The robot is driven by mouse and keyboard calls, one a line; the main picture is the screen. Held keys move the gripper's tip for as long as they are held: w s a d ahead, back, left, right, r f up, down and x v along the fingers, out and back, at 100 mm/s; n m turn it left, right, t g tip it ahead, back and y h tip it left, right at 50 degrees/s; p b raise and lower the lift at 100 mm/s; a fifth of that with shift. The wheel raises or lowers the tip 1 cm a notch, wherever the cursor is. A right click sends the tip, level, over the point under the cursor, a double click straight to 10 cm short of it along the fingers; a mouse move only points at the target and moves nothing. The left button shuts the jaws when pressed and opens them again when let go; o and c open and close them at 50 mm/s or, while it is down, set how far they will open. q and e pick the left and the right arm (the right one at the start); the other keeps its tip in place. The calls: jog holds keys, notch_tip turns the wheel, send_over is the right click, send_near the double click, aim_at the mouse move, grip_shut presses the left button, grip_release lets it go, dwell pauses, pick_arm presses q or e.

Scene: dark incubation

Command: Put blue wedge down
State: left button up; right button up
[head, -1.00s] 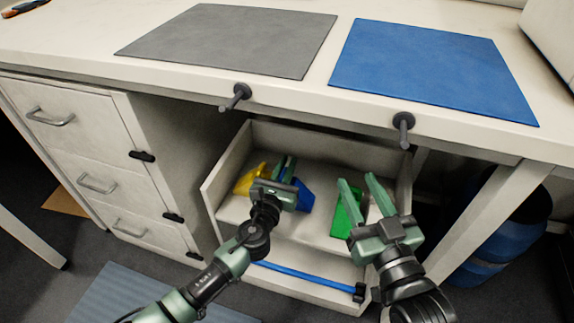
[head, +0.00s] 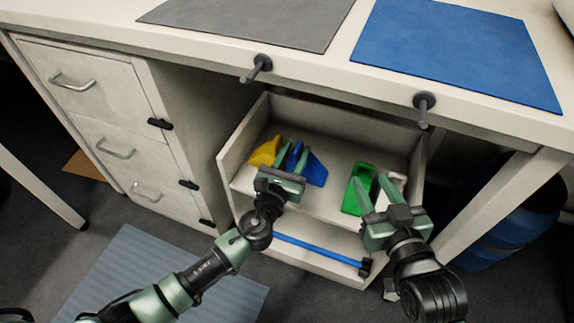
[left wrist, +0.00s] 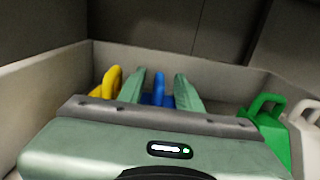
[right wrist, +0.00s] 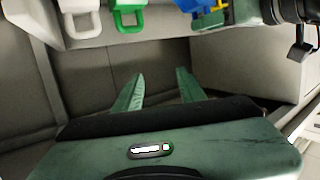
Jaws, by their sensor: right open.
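The blue wedge (head: 315,168) is in the open white drawer (head: 240,140), between the yellow wedge (head: 264,153) and the green wedge (head: 357,190). My left gripper (head: 292,148) is low in the drawer, its fingers on either side of the blue wedge's handle. In the left wrist view, the blue handle (left wrist: 159,92) stands between the fingers (left wrist: 160,75) with gaps on both sides, so the gripper looks open. The wedge's underside is hidden. My right gripper (head: 371,178) is open and empty, near the green wedge. Its fingers (right wrist: 159,74) are apart in the right wrist view.
A white wedge (left wrist: 307,122) is at the drawer's right side. The desk above carries a grey mat (head: 260,20) and a blue mat (head: 455,50). A closed drawer cabinet (head: 85,120) stands left. The drawer floor between the blue and green wedges is clear.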

pick_arm(q)
jog(key=s+a+r+m+g+y, duration=0.1)
jog(key=s+a+m, duration=0.6)
jog(key=m, duration=1)
jog(key=s+a+r+m+g+y, duration=0.1)
jog(key=s+a+r+m+g, duration=0.2)
jog(key=m, duration=1.4)
jog(key=s+a+r, duration=0.1)
jog(key=s+a, duration=0.3)
jog(key=s, duration=0.3)
jog(key=shift+r+m+y, duration=0.15)
jog(key=shift+m+y, duration=0.25)
pick_arm(e)
jog(key=f, duration=0.1)
jog(key=s+f+g, duration=0.1)
jog(key=f+g, duration=0.1)
jog(key=shift+s+d+f+h, duration=0.25)
jog(key=shift+d+h, duration=0.15)
pick_arm(q)
jog(key=shift+w, duration=0.1)
